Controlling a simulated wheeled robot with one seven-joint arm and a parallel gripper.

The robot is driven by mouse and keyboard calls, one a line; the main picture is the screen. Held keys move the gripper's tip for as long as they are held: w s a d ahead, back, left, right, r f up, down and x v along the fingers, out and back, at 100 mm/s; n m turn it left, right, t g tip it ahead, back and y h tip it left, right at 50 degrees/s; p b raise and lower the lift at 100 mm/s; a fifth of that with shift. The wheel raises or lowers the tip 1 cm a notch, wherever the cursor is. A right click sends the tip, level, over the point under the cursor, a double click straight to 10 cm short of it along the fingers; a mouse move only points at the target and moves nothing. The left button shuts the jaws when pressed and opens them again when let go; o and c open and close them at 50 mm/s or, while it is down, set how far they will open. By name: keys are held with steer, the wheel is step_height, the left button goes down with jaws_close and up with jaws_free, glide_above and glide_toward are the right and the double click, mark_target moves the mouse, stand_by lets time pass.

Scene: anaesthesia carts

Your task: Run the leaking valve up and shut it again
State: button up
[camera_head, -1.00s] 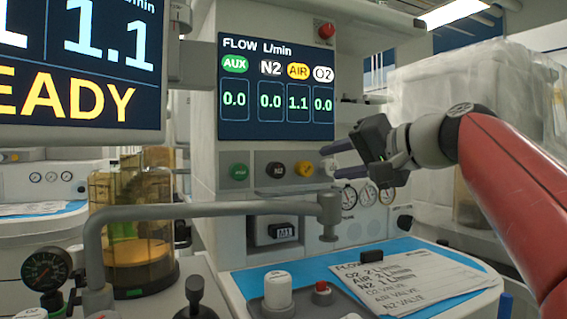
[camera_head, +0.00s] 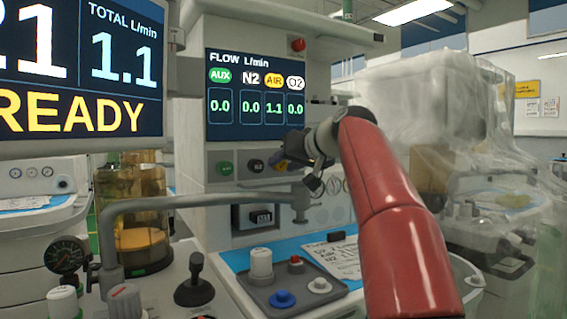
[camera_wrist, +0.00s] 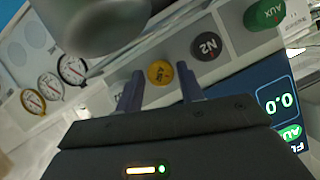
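The flow screen (camera_head: 268,95) in the head view reads AUX 0.0, N2 0.0, AIR 1.1 and O2 0.0. Below it is a row of valve knobs: a green AUX knob (camera_head: 225,168), a black N2 knob (camera_head: 256,166) and a yellow AIR knob (camera_wrist: 160,73), plainest in the wrist view. My gripper (camera_head: 284,161) is at the yellow knob. In the wrist view my gripper (camera_wrist: 160,88) is open, with its two fingers apart and the yellow knob showing between their tips. I cannot tell whether they touch it. The O2 knob is hidden in the head view.
A grey bar (camera_head: 200,197) with an upright end post (camera_head: 300,203) crosses in front, close below my gripper. Round gauges (camera_wrist: 73,69) are beside the knobs. A control block (camera_head: 290,290) and a paper list (camera_head: 343,259) lie on the worktop. A plastic-covered machine (camera_head: 430,110) stands at right.

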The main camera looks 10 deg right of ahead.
steer(key=shift+w+a+f, duration=0.1)
steer(key=shift+w+a, duration=0.05)
steer(key=shift+w, duration=0.05)
steer(key=c, duration=0.7)
steer(key=m+y+p, duration=0.1)
steer(key=m+y, duration=0.1)
steer(key=m, duration=0.1)
steer(key=shift+d+p, duration=0.2)
steer(key=shift+p, duration=0.2)
steer(key=m+y, duration=0.2)
steer(key=m, duration=0.1)
steer(key=shift+f, duration=0.2)
steer(key=shift+m, duration=0.3)
